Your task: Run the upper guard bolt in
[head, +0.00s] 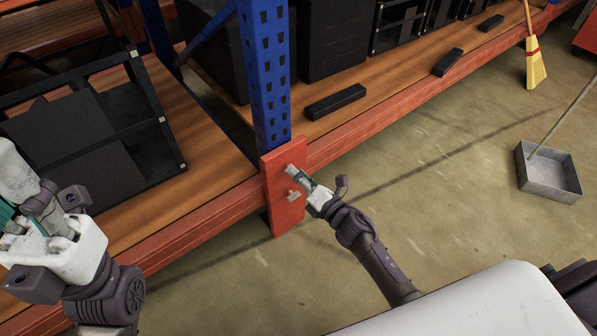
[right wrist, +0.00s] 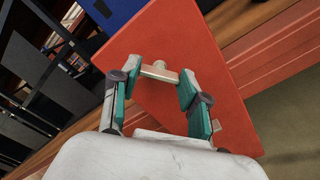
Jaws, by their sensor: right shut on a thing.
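The red guard plate (head: 287,215) stands at the foot of the blue upright and fills the middle of the right wrist view (right wrist: 165,35). The upper guard bolt (right wrist: 160,72) is pale, with a crosswise T-shaped head, at the plate's face. My right gripper (head: 293,172) has its teal-padded fingers on either side of this head and is shut on it. In the head view the fingers mostly hide the upper bolt. A lower pale bolt (head: 293,196) sits below it on the plate. My left gripper (head: 38,205) is at the left edge, away from the plate, its fingers partly cut off.
The blue upright (head: 268,75) rises above the plate, between orange shelf beams (head: 400,115). Black frames and boxes stand on the wooden shelves. A grey metal pan (head: 548,172) and a yellow broom (head: 535,65) are at the right. The floor before the rack is mostly clear.

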